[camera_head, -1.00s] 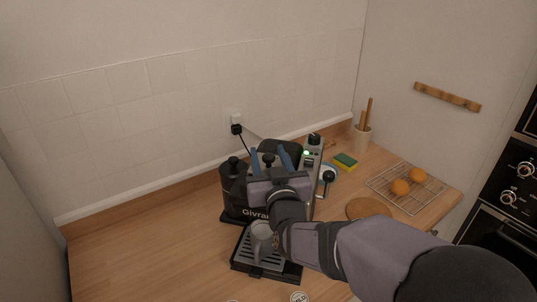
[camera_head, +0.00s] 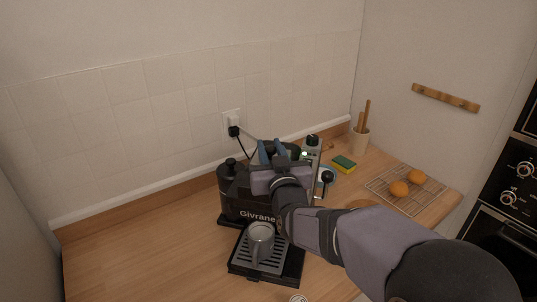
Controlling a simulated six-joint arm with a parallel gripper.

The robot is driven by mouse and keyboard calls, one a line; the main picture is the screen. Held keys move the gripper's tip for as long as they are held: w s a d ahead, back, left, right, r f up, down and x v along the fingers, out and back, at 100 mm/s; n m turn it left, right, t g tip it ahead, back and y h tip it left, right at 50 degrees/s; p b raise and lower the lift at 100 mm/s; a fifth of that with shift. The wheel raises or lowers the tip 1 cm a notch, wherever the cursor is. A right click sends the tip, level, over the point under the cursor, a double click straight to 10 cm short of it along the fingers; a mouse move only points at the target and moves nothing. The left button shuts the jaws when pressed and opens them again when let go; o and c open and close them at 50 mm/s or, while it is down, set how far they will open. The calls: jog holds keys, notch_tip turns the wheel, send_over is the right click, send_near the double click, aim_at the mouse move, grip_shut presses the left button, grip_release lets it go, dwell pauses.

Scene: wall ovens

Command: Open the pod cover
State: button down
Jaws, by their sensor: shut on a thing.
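The black coffee machine (camera_head: 240,198), marked "Givrane", stands on the counter. Its pod cover is on top, largely hidden behind my gripper; a dark part shows between and behind the fingers. My gripper (camera_head: 272,151) has its two blue fingers at the top of the machine, shut on the dark pod cover. How far the cover is raised cannot be told. A grey mug (camera_head: 261,240) stands upright on the drip tray (camera_head: 288,274) in front of the machine.
My arm covers the counter's right front. The wooden counter (camera_head: 150,245) at left is clear. The machine's plug (camera_head: 234,131) is in the wall.

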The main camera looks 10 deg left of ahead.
jog(key=c, duration=1.5)
grip_release()
jog(key=shift+o, duration=0.2)
jog(key=shift+s, duration=0.1)
jog(key=shift+b+v, duration=1.5)
jog(key=shift+v, duration=2.15)
